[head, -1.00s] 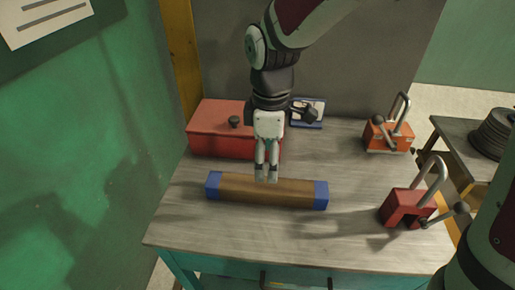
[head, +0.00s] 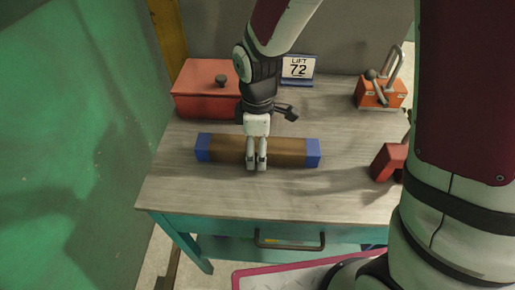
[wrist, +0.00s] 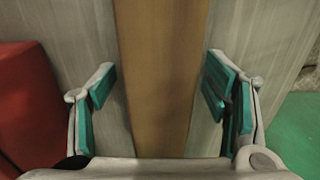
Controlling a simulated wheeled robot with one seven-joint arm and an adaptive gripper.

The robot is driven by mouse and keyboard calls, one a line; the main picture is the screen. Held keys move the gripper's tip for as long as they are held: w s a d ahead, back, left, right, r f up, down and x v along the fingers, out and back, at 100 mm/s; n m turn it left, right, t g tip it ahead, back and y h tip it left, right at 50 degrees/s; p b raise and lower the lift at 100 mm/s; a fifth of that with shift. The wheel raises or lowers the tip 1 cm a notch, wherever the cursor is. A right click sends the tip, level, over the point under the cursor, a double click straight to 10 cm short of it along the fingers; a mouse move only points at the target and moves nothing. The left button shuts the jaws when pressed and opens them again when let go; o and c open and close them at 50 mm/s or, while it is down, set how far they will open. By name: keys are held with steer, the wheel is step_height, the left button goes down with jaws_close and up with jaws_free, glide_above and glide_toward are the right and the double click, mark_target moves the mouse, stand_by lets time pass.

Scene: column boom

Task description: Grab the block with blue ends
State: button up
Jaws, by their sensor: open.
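The block with blue ends (head: 285,151) is a long brown wooden bar with a blue cap at each end. It lies across the table from left to right. My gripper (head: 256,165) points down over the middle of the block in the head view. In the wrist view the brown middle of the block (wrist: 162,75) runs between the two open fingers with their green pads (wrist: 160,92). A gap shows on both sides of the block, and neither pad appears to touch it. The blue ends are outside the wrist view.
A red box with a dark knob (head: 205,92) stands behind the block at left. An orange clamp-like device (head: 381,92) and a red one (head: 388,162) are at right. The table front (head: 230,195) is clear.

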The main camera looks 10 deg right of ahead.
steer(key=shift+c, duration=0.6)
steer(key=c, duration=1.5)
steer(key=shift+r, duration=0.1)
jaws_close()
